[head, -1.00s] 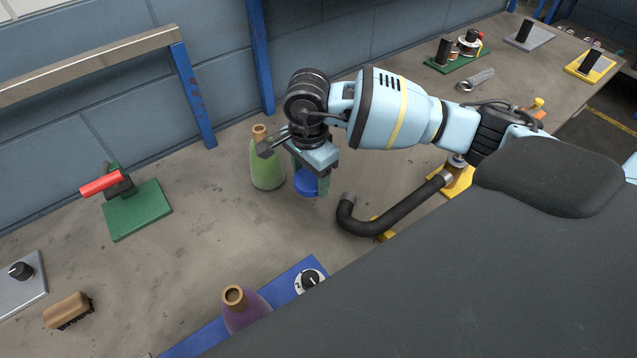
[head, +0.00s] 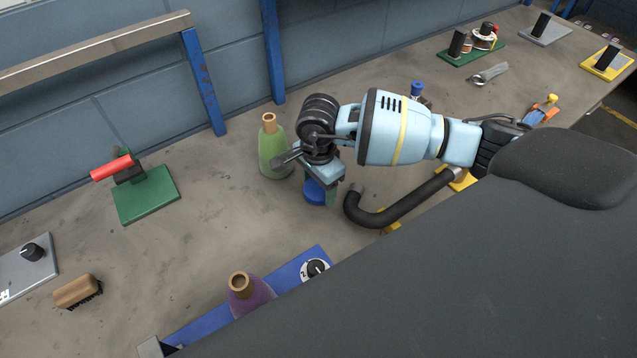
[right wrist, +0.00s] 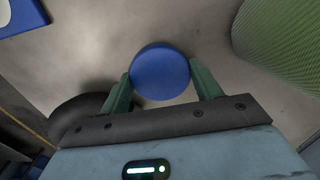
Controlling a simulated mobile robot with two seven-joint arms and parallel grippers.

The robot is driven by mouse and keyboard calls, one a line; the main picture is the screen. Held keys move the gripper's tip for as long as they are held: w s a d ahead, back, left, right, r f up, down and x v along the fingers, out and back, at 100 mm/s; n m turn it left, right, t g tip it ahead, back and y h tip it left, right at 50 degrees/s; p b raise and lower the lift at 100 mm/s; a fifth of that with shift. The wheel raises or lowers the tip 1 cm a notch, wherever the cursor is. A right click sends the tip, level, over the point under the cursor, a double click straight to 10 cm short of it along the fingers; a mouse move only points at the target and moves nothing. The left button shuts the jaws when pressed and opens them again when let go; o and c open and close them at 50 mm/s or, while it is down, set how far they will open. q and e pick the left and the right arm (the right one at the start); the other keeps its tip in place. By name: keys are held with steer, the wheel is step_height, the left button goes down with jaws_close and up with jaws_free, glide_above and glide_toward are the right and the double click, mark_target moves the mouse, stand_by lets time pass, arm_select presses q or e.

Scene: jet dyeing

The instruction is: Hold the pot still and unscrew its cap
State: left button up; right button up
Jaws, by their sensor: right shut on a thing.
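A round blue cap (right wrist: 160,72) fills the space between the green fingertips of my right gripper in the right wrist view. My right gripper (head: 320,190) is shut on it, with one finger at each side. In the head view the blue cap (head: 315,193) shows just below the gripper, beside the black hose end. The pot's body cannot be made out under the cap and gripper. My left gripper is not in view.
A green bottle (head: 273,150) stands close left of the right gripper. A curved black hose (head: 395,212) lies to its right. A purple bottle (head: 248,293) and a blue dial plate (head: 290,272) are nearer. A green plate with a red handle (head: 112,167) stands left, with bare table between.

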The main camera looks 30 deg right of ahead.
mark_target(319, 188)
steer(key=shift+f, duration=0.1)
steer(key=o, duration=0.6)
steer(key=shift+f, duration=0.1)
steer(key=o, duration=0.5)
step_height(319, 188, up, 12)
steer(key=shift+r, duration=0.25)
steer(key=shift+f, duration=0.1)
